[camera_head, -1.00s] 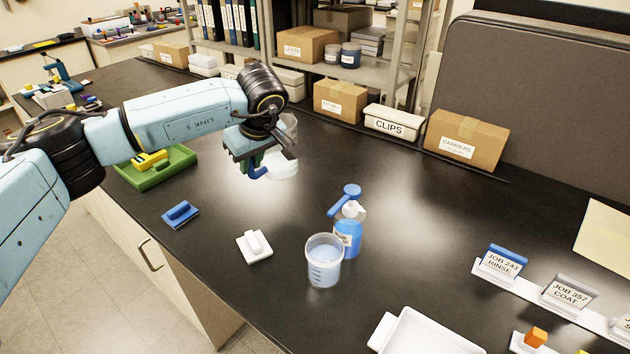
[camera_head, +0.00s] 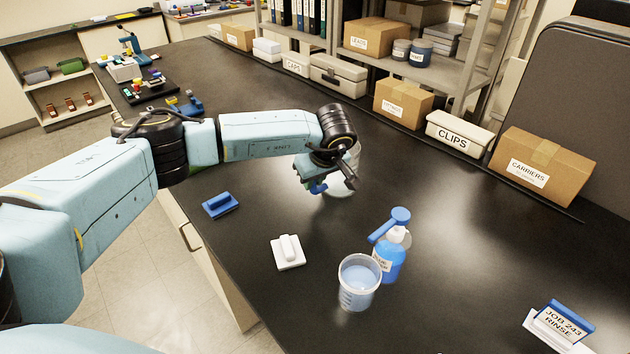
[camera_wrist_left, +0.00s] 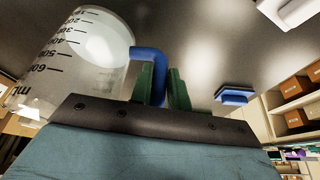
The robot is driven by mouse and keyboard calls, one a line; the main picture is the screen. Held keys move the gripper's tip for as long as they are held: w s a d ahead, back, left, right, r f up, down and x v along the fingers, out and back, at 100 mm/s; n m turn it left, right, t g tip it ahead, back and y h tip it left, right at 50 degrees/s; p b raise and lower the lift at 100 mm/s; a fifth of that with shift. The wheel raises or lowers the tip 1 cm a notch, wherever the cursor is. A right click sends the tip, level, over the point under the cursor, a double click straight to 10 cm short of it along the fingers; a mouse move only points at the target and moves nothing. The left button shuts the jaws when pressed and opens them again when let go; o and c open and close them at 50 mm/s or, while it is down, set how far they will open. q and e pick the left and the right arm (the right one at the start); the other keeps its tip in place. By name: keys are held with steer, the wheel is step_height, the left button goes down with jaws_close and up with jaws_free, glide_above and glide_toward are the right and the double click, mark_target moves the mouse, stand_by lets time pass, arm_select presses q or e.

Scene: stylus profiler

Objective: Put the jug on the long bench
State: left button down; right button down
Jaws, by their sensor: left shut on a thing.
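The jug (camera_head: 347,177) is a clear, graduated vessel with a blue handle. My left gripper (camera_head: 318,185) is shut on that handle. In the head view the jug is partly behind the gripper and wrist, over the black-topped long bench (camera_head: 470,225). I cannot tell whether its base touches the top. In the left wrist view the jug (camera_wrist_left: 75,60) fills the upper left, and the green fingers of my left gripper (camera_wrist_left: 163,85) are on either side of the blue handle (camera_wrist_left: 149,58). My right gripper is not in view.
A beaker (camera_head: 360,283) and a blue bottle (camera_head: 390,255) stand nearer on the bench. A white block (camera_head: 288,251) and a blue block (camera_head: 221,204) lie left of them. Boxes, including the CLIPS box (camera_head: 459,132), line the back. The bench right of the jug is clear.

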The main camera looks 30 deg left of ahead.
arm_select(q)
steer(key=shift+w+f, duration=0.1)
steer(key=shift+f, duration=0.2)
steer(key=c, duration=1.7)
jaws_free()
steer(key=shift+f, duration=0.15)
steer(key=o, duration=0.4)
steer(key=shift+c, duration=0.2)
steer(key=shift+r, duration=0.25)
steer(key=v, duration=1.2)
steer(key=shift+b, duration=0.4)
steer(key=shift+f, duration=0.1)
